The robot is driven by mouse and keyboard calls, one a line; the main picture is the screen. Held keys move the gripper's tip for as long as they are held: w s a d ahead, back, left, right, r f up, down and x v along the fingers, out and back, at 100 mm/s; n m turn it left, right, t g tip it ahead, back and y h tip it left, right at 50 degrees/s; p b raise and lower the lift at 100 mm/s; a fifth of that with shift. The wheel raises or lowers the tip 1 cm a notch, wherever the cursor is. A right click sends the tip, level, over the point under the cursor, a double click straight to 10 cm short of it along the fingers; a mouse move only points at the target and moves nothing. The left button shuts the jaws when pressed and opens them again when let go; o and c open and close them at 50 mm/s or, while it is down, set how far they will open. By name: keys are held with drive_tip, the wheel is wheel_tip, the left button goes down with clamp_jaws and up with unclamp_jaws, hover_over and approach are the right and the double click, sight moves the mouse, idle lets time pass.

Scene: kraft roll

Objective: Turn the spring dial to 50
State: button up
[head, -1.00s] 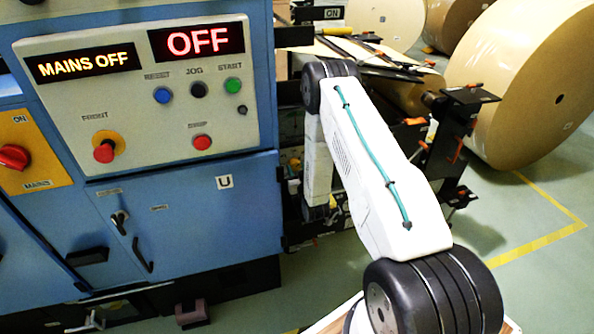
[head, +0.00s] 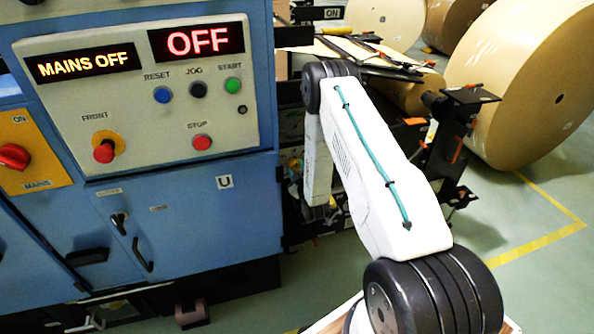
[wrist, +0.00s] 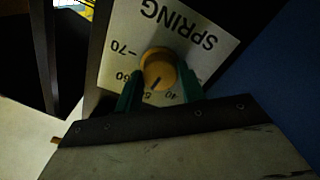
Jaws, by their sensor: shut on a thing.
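The spring dial (wrist: 156,70) is a round yellow-tan knob on a white plate (wrist: 128,22) marked SPRING, which appears upside down in the wrist view. The numbers 70, 60 and 40 show around it, and a partly covered 50 lies below the knob. The dark pointer line on the knob points down and slightly left, roughly toward the 50. My gripper (wrist: 158,80) has its green fingers on either side of the knob and is shut on it. In the head view the dial and gripper are hidden behind my arm and the machine.
The blue machine cabinet (head: 200,240) carries a control panel (head: 100,70) with displays reading MAINS OFF and OFF. A red mains switch (head: 14,156) is at the left. Large kraft rolls (head: 535,85) stand at the back right. Green floor is open at the right.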

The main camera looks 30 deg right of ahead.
drive_tip(key=shift+n, duration=0.6)
drive_tip(key=o, duration=1)
drive_tip(key=shift+c, duration=0.2)
drive_tip(key=v, duration=0.7)
drive_tip(key=shift+s+a, duration=0.2)
drive_tip(key=shift+s, duration=0.2)
